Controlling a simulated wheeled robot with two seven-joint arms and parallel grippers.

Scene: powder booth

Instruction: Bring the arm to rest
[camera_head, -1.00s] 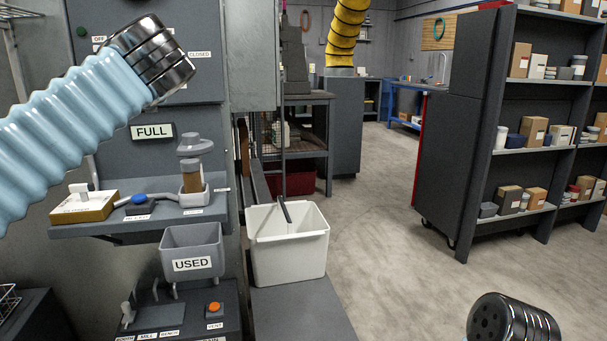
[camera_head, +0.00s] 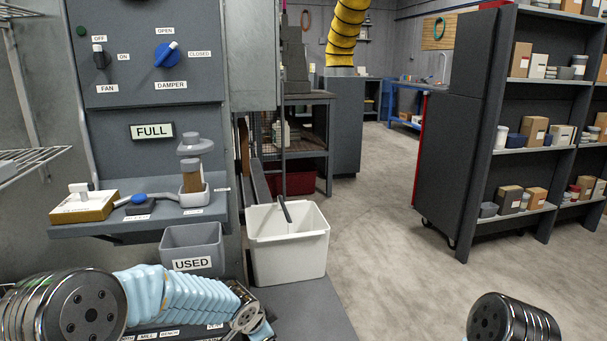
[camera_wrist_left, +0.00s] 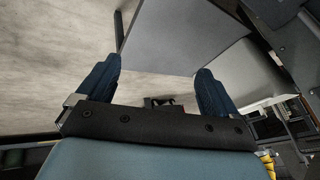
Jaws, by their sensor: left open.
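My left arm comes in low at the left of the head view, in a ribbed light-blue sleeve. Its wrist end lies in front of the control panel below the shelf, and I cannot make out the fingertips there. In the left wrist view my left gripper (camera_wrist_left: 157,88) shows two dark blue fingers spread wide apart. Nothing is between them. Only a metal joint of my right arm shows at the bottom right of the head view. My right gripper is out of view.
A grey bin labelled USED (camera_head: 193,250) and a white bin (camera_head: 288,245) stand close beyond my left arm. A dark rack (camera_head: 470,130) stands right; floor between is clear.

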